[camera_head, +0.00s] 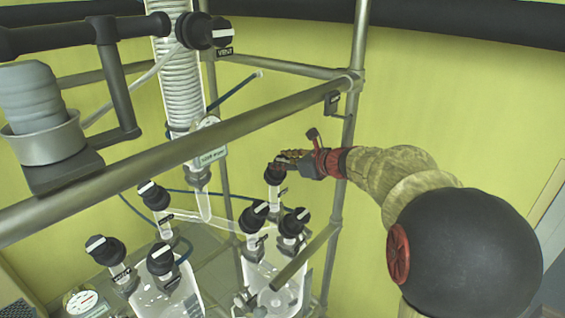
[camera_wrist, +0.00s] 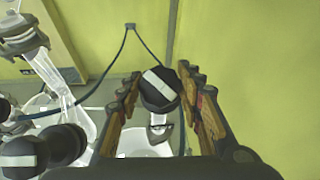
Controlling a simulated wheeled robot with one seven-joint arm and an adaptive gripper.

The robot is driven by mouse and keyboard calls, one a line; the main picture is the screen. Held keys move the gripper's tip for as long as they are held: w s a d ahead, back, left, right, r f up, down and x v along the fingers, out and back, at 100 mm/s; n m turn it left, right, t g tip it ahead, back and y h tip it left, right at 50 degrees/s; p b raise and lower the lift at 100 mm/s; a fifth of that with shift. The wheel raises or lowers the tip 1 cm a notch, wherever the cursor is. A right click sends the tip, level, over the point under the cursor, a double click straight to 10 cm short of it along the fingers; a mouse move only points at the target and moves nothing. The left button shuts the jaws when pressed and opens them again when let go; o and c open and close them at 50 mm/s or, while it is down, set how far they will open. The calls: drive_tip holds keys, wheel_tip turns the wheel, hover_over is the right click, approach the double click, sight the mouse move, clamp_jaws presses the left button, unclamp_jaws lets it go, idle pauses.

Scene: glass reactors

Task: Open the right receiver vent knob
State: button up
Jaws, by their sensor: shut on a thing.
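My gripper (camera_head: 291,160) reaches in from the right in the head view, at a black knob (camera_head: 276,173) above the right glass receiver (camera_head: 262,270). In the wrist view the same black knob (camera_wrist: 160,88), with a white bar on its top, sits between the two fingers of my gripper (camera_wrist: 159,92). The fingers are shut on the knob's sides. The white bar runs diagonally, from upper left to lower right. In the head view my fingers partly cover the knob.
Other black knobs stand close by on the right receiver (camera_head: 293,224) and the left receiver (camera_head: 160,259). A metal frame rail (camera_head: 190,150) crosses in front, and an upright post (camera_head: 345,140) stands behind. A condenser column (camera_head: 180,85) rises to the left. The yellow wall side is clear.

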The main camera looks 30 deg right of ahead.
drive_tip(key=n+y, duration=0.1)
drive_tip(key=n, duration=0.1)
drive_tip(key=n+g+y, duration=0.1)
drive_tip(key=n+y, duration=0.1)
drive_tip(key=n, duration=0.1)
drive_tip(key=shift+g, duration=0.3)
drive_tip(key=o, duration=1.2)
drive_tip(key=v, duration=1.2)
